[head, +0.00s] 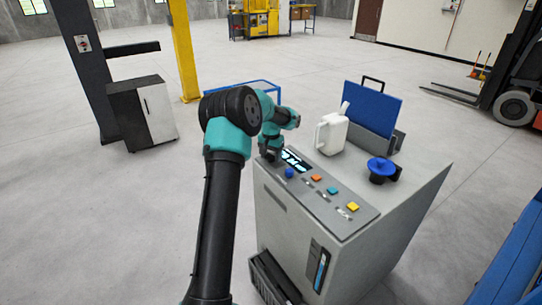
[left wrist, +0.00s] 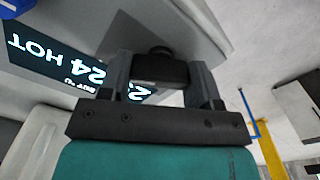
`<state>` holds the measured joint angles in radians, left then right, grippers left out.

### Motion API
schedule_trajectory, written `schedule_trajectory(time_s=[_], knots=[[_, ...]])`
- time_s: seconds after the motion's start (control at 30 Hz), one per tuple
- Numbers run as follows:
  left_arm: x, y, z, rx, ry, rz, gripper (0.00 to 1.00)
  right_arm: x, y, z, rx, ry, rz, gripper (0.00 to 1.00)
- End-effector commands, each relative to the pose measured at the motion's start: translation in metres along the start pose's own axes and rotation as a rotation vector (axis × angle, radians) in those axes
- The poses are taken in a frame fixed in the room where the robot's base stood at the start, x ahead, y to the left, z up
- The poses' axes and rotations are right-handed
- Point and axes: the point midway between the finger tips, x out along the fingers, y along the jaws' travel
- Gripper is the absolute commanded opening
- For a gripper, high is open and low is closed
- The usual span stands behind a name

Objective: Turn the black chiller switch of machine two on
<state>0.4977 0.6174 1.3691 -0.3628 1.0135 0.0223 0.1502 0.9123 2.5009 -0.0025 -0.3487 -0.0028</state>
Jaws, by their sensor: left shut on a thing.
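The machine (head: 300,245) is a grey cabinet with a sloped control panel at centre right in the head view. My left gripper (head: 268,154) is at the panel's far left end, beside the lit display (head: 294,160). In the left wrist view, my left gripper (left wrist: 160,80) has a finger on each side of the black switch (left wrist: 160,68) and is shut on it. The display (left wrist: 60,62) shows upside down there, with "24 HOT" legible. In the head view the switch is hidden by the gripper. My right gripper is in neither view.
A blue knob (head: 289,172) and orange (head: 316,178), teal (head: 332,190) and yellow (head: 352,207) buttons line the panel. A white jug (head: 332,133), a blue plate (head: 372,106) and a blue-topped part (head: 381,167) are on the cabinet top.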

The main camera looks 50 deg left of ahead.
Motion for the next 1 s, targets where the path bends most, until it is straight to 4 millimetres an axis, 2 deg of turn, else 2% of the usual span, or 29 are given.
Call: schedule_trajectory(time_s=[0.27, 0.3, 0.53, 0.83, 1.0], knots=[[-0.001, 0.0, -0.001, 0.002, 0.002, -0.001, 0.34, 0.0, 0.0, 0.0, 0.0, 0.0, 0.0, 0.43], [-0.001, 0.0, -0.001, 0.002, 0.002, -0.001, 0.6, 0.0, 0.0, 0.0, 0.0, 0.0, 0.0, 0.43], [0.0, 0.0, 0.0, 0.001, 0.001, 0.0, 0.82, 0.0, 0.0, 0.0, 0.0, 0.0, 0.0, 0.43], [-0.002, 0.0, 0.0, 0.0, 0.001, 0.0, 0.83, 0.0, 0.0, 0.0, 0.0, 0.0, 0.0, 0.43], [-0.013, 0.0, -0.001, 0.0, 0.003, 0.0, 0.83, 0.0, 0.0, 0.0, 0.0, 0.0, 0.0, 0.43]])
